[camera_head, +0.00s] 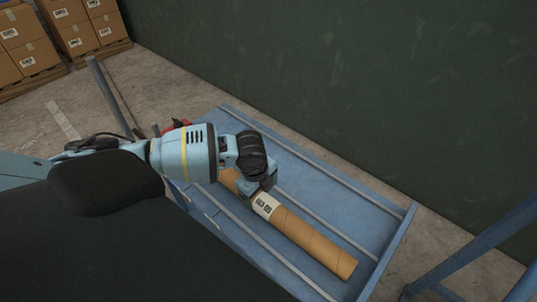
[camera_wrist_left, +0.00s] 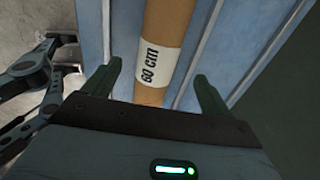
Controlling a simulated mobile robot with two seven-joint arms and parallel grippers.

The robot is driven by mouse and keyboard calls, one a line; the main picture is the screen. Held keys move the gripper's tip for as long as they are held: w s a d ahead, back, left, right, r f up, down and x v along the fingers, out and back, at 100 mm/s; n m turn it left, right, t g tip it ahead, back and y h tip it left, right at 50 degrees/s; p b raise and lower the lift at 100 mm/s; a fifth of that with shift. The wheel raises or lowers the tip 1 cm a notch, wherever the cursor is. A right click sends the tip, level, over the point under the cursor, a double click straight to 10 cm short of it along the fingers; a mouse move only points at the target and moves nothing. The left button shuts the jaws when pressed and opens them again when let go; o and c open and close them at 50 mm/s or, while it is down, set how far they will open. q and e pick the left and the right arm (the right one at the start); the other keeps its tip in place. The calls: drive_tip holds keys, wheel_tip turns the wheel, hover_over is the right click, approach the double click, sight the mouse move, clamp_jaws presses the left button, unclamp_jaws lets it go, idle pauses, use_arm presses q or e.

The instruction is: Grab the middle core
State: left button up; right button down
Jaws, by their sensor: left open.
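A brown cardboard core (camera_head: 313,243) with a white label lies on a blue tray (camera_head: 365,200), between thin raised rails. Its far-left part is hidden behind my left gripper (camera_head: 262,188). That gripper is right above the core near the label. In the left wrist view the core (camera_wrist_left: 168,22) runs between the two open fingers of my left gripper (camera_wrist_left: 158,72), and its label reads "60 CM". The fingers stand apart from it on both sides. No other core shows. My right gripper is not in view.
A dark jointed linkage (camera_wrist_left: 32,85) is beside the tray in the left wrist view. A small red part (camera_head: 175,125) shows behind my arm. A dark green wall (camera_head: 350,70) stands behind. Cartons (camera_head: 75,30) are at far left, and blue bars (camera_head: 470,250) at right.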

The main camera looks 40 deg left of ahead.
sight(266, 202)
use_arm(q)
drive_tip(key=shift+w+d+f, duration=0.1)
drive_tip(key=shift+w+f, duration=0.1)
drive_tip(key=shift+f, duration=1.05)
drive_tip(key=shift+w+d+f+b, duration=0.1)
drive_tip(key=shift+d+f+b, duration=0.05)
drive_tip(key=shift+f, duration=0.7)
drive_tip(key=shift+w+d+f+b, duration=0.1)
drive_tip(key=shift+d+f+b, duration=0.05)
drive_tip(key=shift+f, duration=0.7)
drive_tip(key=shift+w+d+f+b, duration=0.1)
drive_tip(key=shift+d+f+b, duration=0.05)
drive_tip(key=shift+f, duration=0.7)
drive_tip(key=shift+r, duration=0.1)
drive_tip(key=c, duration=1.5)
wheel_tip(266, 202, up, 9)
drive_tip(key=shift+r+p, duration=0.1)
drive_tip(key=shift+p, duration=0.55)
drive_tip(key=shift+r, duration=0.4)
